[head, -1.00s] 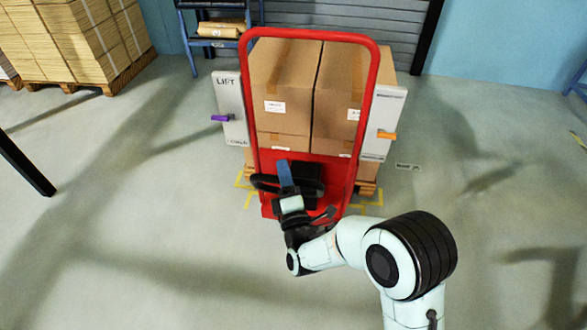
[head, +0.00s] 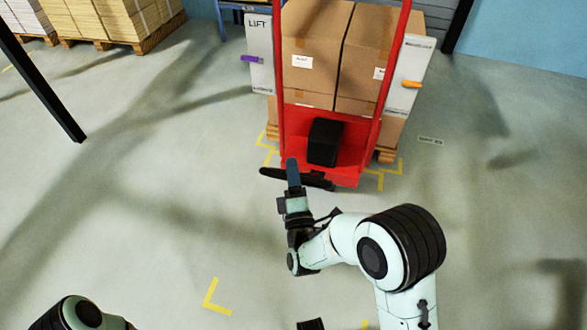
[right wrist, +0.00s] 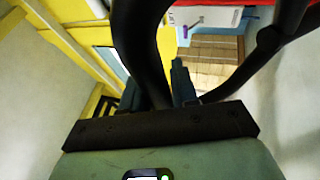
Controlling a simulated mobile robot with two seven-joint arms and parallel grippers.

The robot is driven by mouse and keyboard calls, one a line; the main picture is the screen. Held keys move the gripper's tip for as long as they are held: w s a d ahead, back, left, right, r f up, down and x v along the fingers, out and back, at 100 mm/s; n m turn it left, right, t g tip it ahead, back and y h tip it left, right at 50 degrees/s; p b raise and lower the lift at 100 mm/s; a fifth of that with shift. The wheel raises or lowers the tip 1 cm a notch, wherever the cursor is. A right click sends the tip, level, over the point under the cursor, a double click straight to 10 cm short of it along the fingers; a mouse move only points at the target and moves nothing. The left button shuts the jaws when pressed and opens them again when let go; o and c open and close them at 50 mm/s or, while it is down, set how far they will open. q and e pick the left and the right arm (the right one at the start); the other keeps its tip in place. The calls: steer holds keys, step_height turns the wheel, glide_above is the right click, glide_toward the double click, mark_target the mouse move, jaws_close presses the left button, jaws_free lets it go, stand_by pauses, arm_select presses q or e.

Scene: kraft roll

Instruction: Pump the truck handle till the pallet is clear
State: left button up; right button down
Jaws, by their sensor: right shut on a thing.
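The red pallet truck (head: 344,172) stands in front of me with its frame upright. Its black handle (head: 316,181) juts out toward me, below the black box on the truck's base. My right gripper (head: 292,176) is shut on the left part of this handle. The right wrist view shows the dark curved handle bar (right wrist: 138,45) between the fingers. The wooden pallet (head: 386,156) under the cartons (head: 316,65) is mostly hidden behind the truck; I cannot tell whether it is off the floor. My left gripper is out of view.
A board marked LIFT (head: 260,60) with a purple pointer (head: 252,59) is on the left, a board (head: 414,65) with an orange pointer (head: 411,84) on the right. Yellow marks (head: 392,168) surround the pallet. Nearby floor looks clear.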

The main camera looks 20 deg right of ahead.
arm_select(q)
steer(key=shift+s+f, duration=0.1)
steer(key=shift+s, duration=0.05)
arm_select(e)
steer(key=shift+s+d+f+g, duration=0.1)
steer(key=shift+d+f+g, duration=0.05)
steer(key=shift+f, duration=0.45)
steer(key=shift+d+f+g, duration=0.1)
steer(key=shift+f+g, duration=0.05)
steer(key=shift+f, duration=0.45)
steer(key=c, duration=1)
jaws_free()
steer(key=shift+w+f, duration=0.1)
steer(key=shift+w, duration=0.2)
steer(key=shift+r, duration=0.2)
steer(key=shift+a, duration=0.1)
arm_select(q)
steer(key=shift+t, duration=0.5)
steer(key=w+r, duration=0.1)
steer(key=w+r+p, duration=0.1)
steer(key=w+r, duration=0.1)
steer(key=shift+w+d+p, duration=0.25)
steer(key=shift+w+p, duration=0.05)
steer(key=shift+p, duration=0.1)
arm_select(e)
steer(key=v, duration=1.3)
steer(key=shift+s, duration=0.25)
